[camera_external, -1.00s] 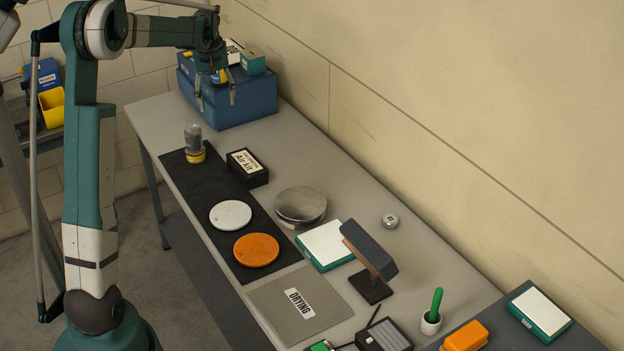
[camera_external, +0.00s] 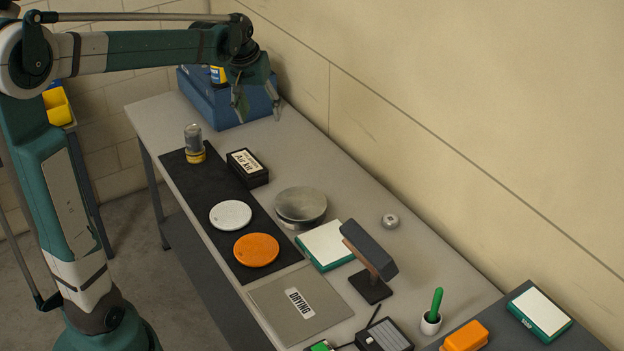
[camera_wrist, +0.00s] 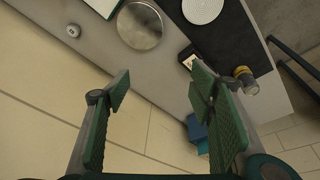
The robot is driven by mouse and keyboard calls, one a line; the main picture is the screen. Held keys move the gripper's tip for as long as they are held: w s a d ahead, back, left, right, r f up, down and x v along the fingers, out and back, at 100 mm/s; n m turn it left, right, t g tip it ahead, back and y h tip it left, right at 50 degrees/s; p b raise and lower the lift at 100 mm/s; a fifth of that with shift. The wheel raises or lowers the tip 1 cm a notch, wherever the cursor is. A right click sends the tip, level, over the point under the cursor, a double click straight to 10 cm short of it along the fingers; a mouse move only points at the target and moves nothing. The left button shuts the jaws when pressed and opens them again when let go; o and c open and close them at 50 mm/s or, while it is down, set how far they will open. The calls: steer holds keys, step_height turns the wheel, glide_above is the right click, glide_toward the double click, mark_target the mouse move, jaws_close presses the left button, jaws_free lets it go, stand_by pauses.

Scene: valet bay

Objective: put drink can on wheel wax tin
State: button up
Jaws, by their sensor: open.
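A grey can-shaped item (camera_external: 193,134), which looks like the drink can, stands upright on a low yellow round base (camera_external: 196,155) at the far end of the black mat. The base may be the wheel wax tin; no label is readable. In the wrist view the grey item (camera_wrist: 251,88) and the yellow base (camera_wrist: 242,71) show at the right, outside my fingers. My gripper (camera_external: 259,112) is open and empty, apart from the can, above the bench near the blue box. Its spread fingers (camera_wrist: 160,90) also show in the wrist view.
The blue box (camera_external: 220,105) at the far end bears a yellow-and-blue container (camera_external: 218,76). A black Air kit box (camera_external: 248,168) stands beside the mat (camera_external: 215,187). White (camera_external: 230,215) and orange (camera_external: 256,250) discs lie on the mat. A silver round item (camera_external: 302,204) sits right of them.

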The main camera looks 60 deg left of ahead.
steer(key=s+d+m+t, duration=0.15)
steer(key=s+d, duration=0.25)
steer(key=d, duration=0.7)
steer(key=s+d+m+t, duration=0.1)
steer(key=s+d+m, duration=0.3)
steer(key=d, duration=0.7)
steer(key=s+d+f+m+t, duration=0.1)
steer(key=s+d+f, duration=0.1)
steer(key=s+d, duration=0.4)
steer(key=s+d+f+m+t+h, duration=0.1)
steer(key=s+d+f+m, duration=0.1)
steer(key=s+d, duration=0.5)
steer(key=shift+d+f+h, duration=0.3)
steer(key=shift+f, duration=0.5)
